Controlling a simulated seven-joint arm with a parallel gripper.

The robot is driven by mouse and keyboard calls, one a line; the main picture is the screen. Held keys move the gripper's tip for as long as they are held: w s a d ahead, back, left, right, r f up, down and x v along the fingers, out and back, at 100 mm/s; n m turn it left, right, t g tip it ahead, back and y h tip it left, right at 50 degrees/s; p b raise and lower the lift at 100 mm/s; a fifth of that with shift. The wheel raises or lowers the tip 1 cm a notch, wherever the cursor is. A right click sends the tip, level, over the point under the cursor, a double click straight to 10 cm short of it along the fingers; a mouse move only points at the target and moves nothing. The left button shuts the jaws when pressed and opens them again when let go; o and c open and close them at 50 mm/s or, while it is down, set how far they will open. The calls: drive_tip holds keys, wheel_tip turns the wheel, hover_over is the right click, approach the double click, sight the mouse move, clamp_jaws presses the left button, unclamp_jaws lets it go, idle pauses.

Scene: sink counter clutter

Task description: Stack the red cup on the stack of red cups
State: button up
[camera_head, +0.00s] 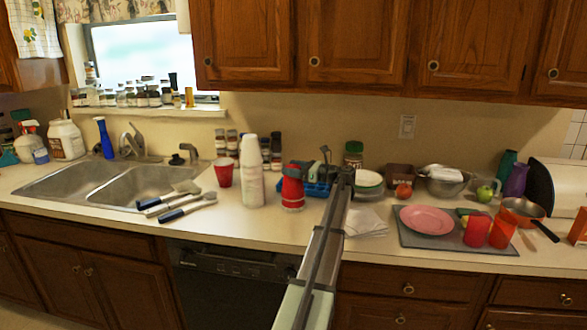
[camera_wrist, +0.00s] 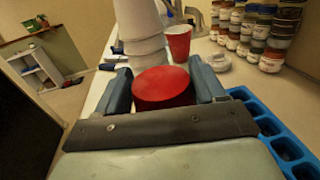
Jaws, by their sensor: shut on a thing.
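A red cup (camera_head: 292,189) stands upside down at the counter's middle, its round red base (camera_wrist: 166,86) up. My gripper (camera_head: 298,171) is shut on it near the top; in the wrist view one finger of my gripper (camera_wrist: 161,75) lies on each side. Pale bands show low on the red shape, which may be rims of cups nested below; I cannot tell how many cups are there, or whether the lowest touches the counter. Another red cup (camera_head: 224,173), open end up, stands apart to the left; it also shows in the wrist view (camera_wrist: 179,43).
A tall white cup stack (camera_head: 251,175) stands just left of the held cup, also close in the wrist view (camera_wrist: 143,35). A blue tray (camera_head: 318,189) lies just right. Spice jars (camera_head: 271,152) stand behind. Brushes (camera_head: 186,206) lie by the sink. Red tumblers (camera_head: 476,231) stand far right.

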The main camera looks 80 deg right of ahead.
drive_tip(key=o, duration=1.1)
drive_tip(key=v, duration=1.3)
drive_tip(key=shift+s+a, duration=0.1)
drive_tip(key=shift+s, duration=0.3)
